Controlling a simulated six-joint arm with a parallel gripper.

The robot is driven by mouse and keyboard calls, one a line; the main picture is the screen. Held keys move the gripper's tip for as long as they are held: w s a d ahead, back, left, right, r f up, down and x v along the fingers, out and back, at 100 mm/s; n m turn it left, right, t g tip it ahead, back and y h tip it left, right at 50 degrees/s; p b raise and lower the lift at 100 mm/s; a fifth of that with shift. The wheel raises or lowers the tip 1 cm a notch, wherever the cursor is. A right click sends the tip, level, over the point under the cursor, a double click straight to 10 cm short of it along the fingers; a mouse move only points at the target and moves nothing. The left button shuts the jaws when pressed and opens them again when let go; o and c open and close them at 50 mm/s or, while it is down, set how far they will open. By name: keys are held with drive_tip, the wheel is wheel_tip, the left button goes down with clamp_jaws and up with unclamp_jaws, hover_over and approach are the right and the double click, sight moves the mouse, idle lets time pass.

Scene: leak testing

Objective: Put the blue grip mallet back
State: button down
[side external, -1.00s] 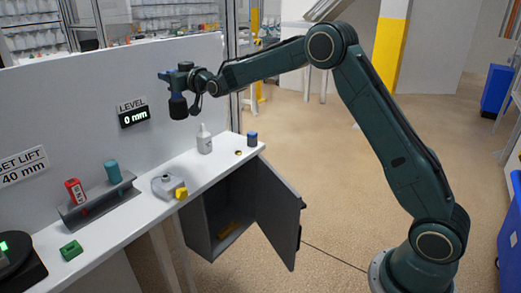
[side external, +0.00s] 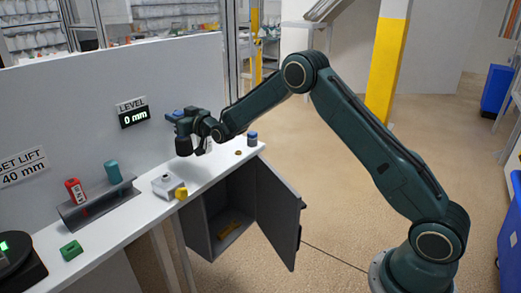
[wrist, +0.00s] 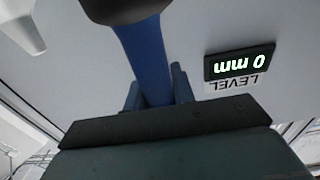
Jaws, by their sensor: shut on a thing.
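My gripper (side external: 184,122) is shut on the blue grip of the mallet, above the white bench. The mallet's dark head (side external: 184,146) hangs below the gripper, clear of the bench top, in the side view. In the wrist view, the blue grip (wrist: 146,55) runs between my gripper's fingers (wrist: 155,98) to the dark head (wrist: 124,9) at the top edge. The grip's far end is largely hidden by the gripper there.
The white bench (side external: 130,218) holds a grey block (side external: 163,184) with a yellow part (side external: 181,194), a blue-topped cylinder (side external: 252,138), and a trough (side external: 97,204) with red and teal items. A cabinet door (side external: 276,215) stands open below. The LEVEL display (side external: 133,117) is behind.

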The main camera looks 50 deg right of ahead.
drive_tip(key=shift+f, duration=2.2)
drive_tip(key=c, duration=1.2)
unclamp_jaws()
drive_tip(key=shift+o, duration=0.2)
drive_tip(key=shift+s, duration=0.4)
drive_tip(key=s, duration=1.1)
drive_tip(key=shift+s+r, duration=0.15)
drive_tip(key=shift+r, duration=0.05)
